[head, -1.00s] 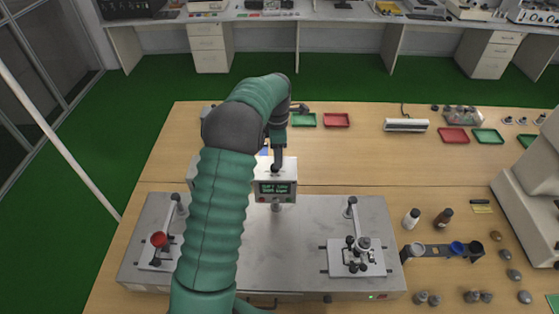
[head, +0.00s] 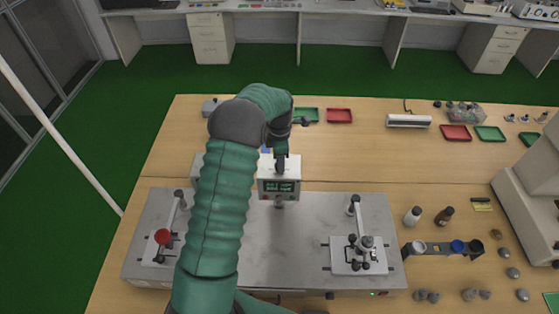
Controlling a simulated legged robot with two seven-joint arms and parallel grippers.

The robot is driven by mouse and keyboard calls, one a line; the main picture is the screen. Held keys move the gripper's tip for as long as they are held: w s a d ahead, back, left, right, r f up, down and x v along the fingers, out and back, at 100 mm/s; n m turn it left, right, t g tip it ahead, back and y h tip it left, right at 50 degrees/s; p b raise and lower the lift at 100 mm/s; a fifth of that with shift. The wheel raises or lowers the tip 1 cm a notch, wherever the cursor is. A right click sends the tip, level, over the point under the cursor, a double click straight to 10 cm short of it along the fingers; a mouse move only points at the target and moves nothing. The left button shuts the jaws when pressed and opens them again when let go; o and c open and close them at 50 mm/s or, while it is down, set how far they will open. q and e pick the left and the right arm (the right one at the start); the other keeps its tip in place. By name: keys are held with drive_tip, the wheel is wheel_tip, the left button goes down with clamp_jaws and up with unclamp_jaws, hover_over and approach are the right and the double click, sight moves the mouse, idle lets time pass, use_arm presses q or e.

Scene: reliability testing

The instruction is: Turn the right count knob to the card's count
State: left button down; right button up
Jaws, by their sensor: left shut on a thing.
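My left arm reaches over the bench to a white counter box with a small lit display (head: 279,187), whose text is too small to read. My left gripper (head: 281,165) points down at the top of this box, at its right part. It is shut on what appears to be the right count knob, which the fingers hide. The left part of the box is mostly behind my arm. A small blue patch shows behind the box; I cannot make out a card or its count. My right gripper is out of view.
Bottles, cups and trays lie to the right. The wood between box and right-hand trays is clear.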

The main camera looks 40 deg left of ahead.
use_arm(q)
drive_tip(key=shift+s+a, duration=0.25)
drive_tip(key=shift+a, duration=0.15)
drive_tip(key=shift+w+d, duration=0.1)
drive_tip(key=shift+d, duration=0.2)
